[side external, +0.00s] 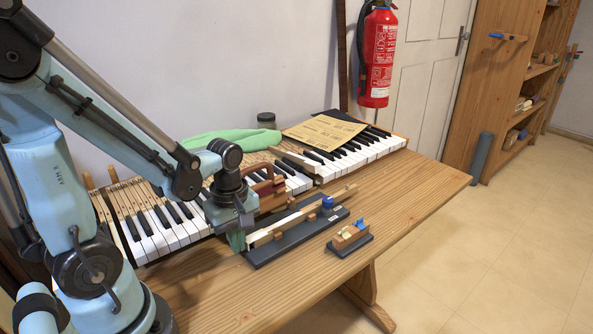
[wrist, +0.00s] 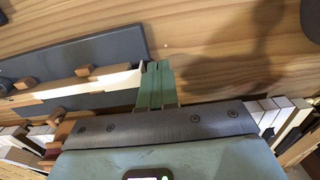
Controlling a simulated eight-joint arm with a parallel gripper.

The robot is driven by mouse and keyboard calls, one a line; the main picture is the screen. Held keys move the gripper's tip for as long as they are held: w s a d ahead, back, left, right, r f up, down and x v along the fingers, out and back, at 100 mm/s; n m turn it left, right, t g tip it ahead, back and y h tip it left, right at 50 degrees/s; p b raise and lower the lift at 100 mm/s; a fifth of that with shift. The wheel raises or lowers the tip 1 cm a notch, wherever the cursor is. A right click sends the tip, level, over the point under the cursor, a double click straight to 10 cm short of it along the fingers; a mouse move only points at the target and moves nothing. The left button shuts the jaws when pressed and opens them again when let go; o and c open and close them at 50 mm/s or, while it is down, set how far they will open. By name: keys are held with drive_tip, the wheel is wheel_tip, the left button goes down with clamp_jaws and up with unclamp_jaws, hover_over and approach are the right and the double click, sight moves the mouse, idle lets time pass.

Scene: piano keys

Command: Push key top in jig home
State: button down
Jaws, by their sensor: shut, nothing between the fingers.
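A dark jig (side external: 290,241) lies on the bench and also shows in the wrist view (wrist: 105,44). A long wooden key (wrist: 60,89) lies along it between small wooden blocks (wrist: 85,70). Its white key top (wrist: 125,80) is at the end near my gripper and shows in the side view (side external: 262,236). My gripper (wrist: 158,68) has green fingers closed together, with nothing between them. They point down at the jig's near end (side external: 237,241). In the wrist view they are right beside the white end; whether they touch it I cannot tell.
A small block on a dark base (side external: 349,240) stands right of the jig. The bench front (side external: 300,285) is clear.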

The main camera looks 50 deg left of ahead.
drive_tip(key=shift+w, duration=1.2)
idle(1.6)
drive_tip(key=shift+s, duration=0.1)
drive_tip(key=shift+s, duration=0.5)
wheel_tip(320, 180, up, 7)
idle(0.9)
drive_tip(key=w+d+r+m+t, duration=0.3)
drive_tip(key=d+m+t, duration=0.3)
drive_tip(key=m, duration=1.2)
drive_tip(key=shift+w+r+t, duration=0.2)
drive_tip(key=shift+r+t, duration=0.4)
drive_tip(key=shift+r, duration=0.05)
